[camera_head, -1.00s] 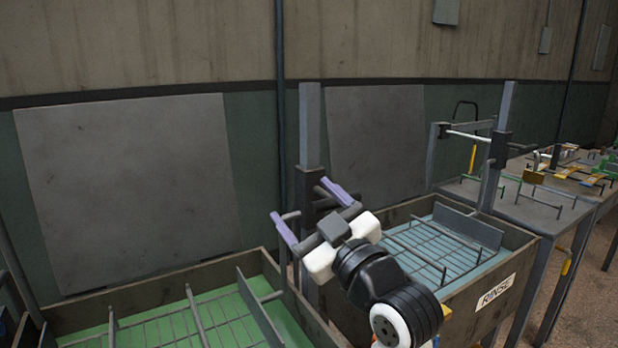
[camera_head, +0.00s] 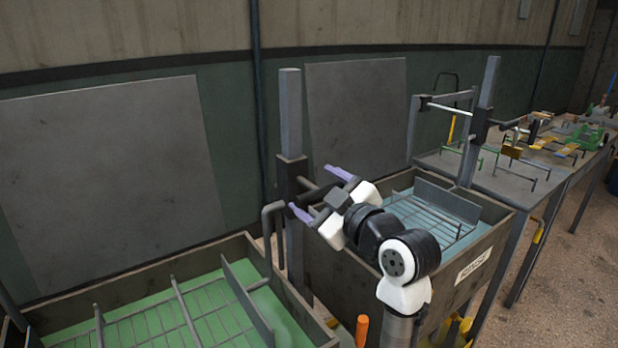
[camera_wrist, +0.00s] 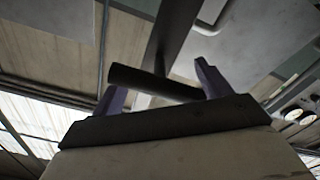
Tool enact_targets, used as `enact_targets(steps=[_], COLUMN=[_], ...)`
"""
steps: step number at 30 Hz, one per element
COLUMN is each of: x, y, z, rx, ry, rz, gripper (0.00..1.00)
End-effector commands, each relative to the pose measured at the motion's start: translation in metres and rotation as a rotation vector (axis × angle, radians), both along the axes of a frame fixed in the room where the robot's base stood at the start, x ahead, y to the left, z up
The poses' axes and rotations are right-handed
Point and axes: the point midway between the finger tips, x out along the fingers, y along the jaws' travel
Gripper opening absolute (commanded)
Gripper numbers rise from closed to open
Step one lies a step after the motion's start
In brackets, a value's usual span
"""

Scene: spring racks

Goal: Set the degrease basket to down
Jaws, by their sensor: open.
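A wire basket (camera_head: 150,318) sits low in the left tank of green liquid in the head view; no label is readable on that tank, so I take it for the degrease basket. A grey post (camera_head: 291,120) stands at the tank's back right, with a dark sliding sleeve (camera_head: 290,180) and a bent grey bar (camera_head: 267,225) beside it. My gripper (camera_head: 318,193) is open and empty, just right of the sleeve. In the wrist view, a dark handle bar (camera_wrist: 150,82) crosses between or just beyond its purple fingers (camera_wrist: 160,88); contact cannot be told.
The rinse tank (camera_head: 475,262), with blue liquid and its own basket (camera_head: 425,215), is close behind my arm. Its post (camera_head: 482,125) stands behind it. A table (camera_head: 505,180) with racks and a padlock lies further right. An orange upright handle (camera_head: 361,330) is near the front.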

Motion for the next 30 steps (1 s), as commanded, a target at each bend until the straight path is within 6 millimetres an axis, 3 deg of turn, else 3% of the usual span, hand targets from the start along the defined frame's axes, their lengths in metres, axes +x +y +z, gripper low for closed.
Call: enact_targets(steps=[6,17,30], x=[0.02,0.025,0.024], y=[0.015,0.018,0.018], z=[0.001,-0.001,0.0], rx=[0.0,0.0,0.002], ry=[0.001,0.0,0.001], rz=[-0.001,-0.001,0.0], gripper=[0.77,0.77,0.21])
